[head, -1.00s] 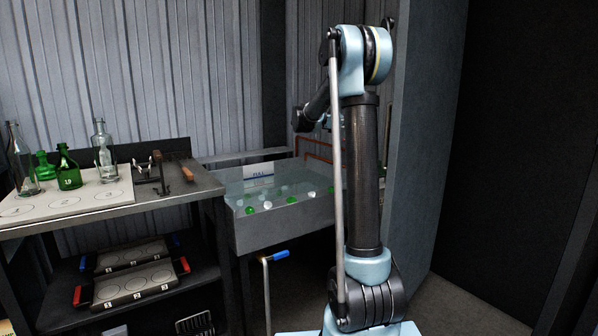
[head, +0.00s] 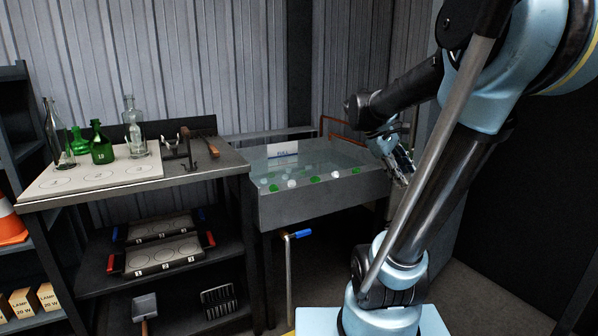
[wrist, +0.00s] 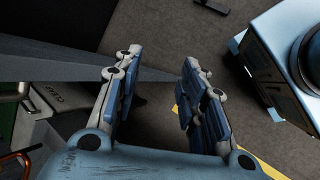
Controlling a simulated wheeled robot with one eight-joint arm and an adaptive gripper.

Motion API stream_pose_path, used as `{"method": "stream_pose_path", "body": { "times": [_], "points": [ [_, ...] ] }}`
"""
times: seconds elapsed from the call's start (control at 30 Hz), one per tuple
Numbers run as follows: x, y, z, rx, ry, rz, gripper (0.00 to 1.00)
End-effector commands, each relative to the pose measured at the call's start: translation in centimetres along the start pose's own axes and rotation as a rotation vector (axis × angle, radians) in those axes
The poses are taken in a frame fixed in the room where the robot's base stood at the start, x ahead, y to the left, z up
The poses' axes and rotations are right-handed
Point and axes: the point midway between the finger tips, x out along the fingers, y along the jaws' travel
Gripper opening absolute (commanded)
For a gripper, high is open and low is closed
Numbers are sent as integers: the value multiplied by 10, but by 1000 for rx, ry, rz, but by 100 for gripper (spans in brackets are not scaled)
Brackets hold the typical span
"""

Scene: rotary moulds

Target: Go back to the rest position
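My gripper (wrist: 155,90) shows in the wrist view with its two blue-padded fingers spread apart. Nothing is between them; only the dark floor shows beyond. In the head view my gripper (head: 402,165) hangs to the right of the water tank, with its fingers partly seen and pointing downward. My arm is bent, its upper part reaching in from the right edge of the head view.
The tank (head: 315,205) holds green and white pieces. A bench (head: 215,165) to its left carries bottles on a white numbered board (head: 45,182). Moulds with red and blue handles (head: 160,257) lie on the lower shelf. A blue-handled tap (head: 303,234) sticks out below the tank.

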Motion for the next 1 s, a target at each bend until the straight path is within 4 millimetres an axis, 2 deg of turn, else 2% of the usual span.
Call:
{"method": "stream_pose_path", "body": {
  "times": [0.03, 0.23, 0.6, 0.8, 1.0],
  "points": [
    [6, -18, 4, 40, 33, -26, 38],
    [25, -85, 5, 220, 162, -144, 38],
    [53, -201, -8, 562, 346, -410, 38],
    [59, -236, -17, 679, 392, -511, 38],
    [60, -245, -20, 711, 402, -541, 38]
  ]
}}
